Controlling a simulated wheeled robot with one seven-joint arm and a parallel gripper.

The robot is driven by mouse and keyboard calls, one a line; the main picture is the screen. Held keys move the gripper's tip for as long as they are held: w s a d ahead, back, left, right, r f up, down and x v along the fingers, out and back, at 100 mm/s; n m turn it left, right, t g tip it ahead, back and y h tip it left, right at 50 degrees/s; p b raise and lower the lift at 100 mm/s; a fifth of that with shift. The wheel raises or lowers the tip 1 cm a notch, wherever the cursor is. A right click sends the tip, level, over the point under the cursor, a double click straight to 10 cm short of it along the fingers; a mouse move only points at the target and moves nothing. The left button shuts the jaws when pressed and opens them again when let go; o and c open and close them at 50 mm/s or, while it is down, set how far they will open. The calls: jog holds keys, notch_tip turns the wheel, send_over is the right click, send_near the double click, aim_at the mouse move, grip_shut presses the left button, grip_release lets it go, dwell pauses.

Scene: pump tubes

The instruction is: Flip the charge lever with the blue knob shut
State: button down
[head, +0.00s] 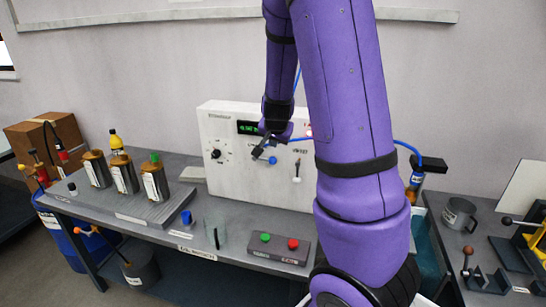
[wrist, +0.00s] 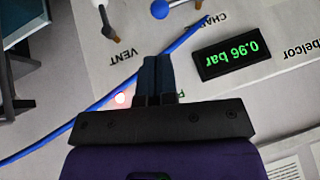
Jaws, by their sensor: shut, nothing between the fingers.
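The charge lever's blue knob (head: 273,160) shows on the front of the white panel box, just right of my gripper (head: 259,154). In the wrist view the blue knob (wrist: 160,9) is at the top edge, beyond my fingertips (wrist: 158,60) and apart from them. The CHARGE label beside it is partly cut off, and how the lever is set is hard to tell. My gripper's dark fingers are together, with nothing between them, in front of the panel.
The vent lever's white knob (head: 296,180) is right of the blue knob. A blue hose (wrist: 60,135) crosses close to my fingers. The green display (wrist: 232,51) reads 0.96 bar, and a red lamp (wrist: 121,98) is lit. Metal canisters (head: 124,175) stand on the bench's left.

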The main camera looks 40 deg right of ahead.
aim_at(274, 160)
jog(key=shift+x, duration=5.7)
jog(key=shift+s+d+f, duration=0.1)
jog(key=shift+s+d, duration=0.05)
jog(key=shift+f+t, duration=0.2)
jog(key=shift+t, duration=0.2)
jog(key=w+a+f+m+t+y, duration=0.1)
jog(key=w+f+m+t, duration=0.1)
jog(key=f+t, duration=0.3)
jog(key=w+a+f+m+t+y, duration=0.1)
jog(key=w+f+m+t+y, duration=0.1)
jog(key=f+t, duration=0.3)
jog(key=shift+a+f+m+t, duration=0.2)
jog(key=shift+a+m+t, duration=0.1)
jog(key=shift+m+t, duration=0.55)
jog(key=shift+w, duration=0.2)
